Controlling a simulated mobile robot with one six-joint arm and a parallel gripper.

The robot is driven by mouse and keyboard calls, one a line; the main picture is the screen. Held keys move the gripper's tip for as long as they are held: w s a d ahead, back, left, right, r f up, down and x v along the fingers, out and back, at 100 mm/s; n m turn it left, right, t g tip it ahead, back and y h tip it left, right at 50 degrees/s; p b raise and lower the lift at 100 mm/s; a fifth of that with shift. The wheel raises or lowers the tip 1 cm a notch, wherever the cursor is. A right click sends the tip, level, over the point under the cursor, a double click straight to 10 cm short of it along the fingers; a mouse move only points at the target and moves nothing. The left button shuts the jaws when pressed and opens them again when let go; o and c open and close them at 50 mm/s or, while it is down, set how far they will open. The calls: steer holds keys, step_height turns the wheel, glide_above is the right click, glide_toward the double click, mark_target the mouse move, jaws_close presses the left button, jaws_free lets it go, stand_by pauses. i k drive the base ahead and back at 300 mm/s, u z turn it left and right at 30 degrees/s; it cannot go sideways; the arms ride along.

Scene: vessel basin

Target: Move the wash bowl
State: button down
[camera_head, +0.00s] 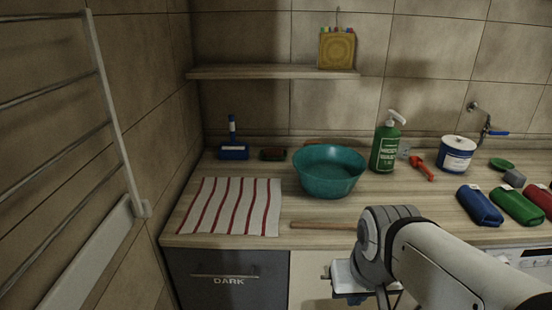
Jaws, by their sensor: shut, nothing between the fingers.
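The teal wash bowl (318,186) stands upright on the wooden counter (400,205), right of the striped cloth. Its inside looks empty from here. My gripper (350,298) is low in front of the counter's front edge, below and a little right of the bowl, and clear of it. It is shut and empty. My arm link hides part of the counter at the lower right. The fingertips are hard to make out.
A red-striped white cloth (230,207) lies left of the bowl. A wooden stick (318,225) lies in front of it. A shelf (270,73) hangs above.

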mark_target(325, 171)
steer(key=z, duration=0.2)
steer(key=i, duration=0.85)
steer(key=u, duration=0.15)
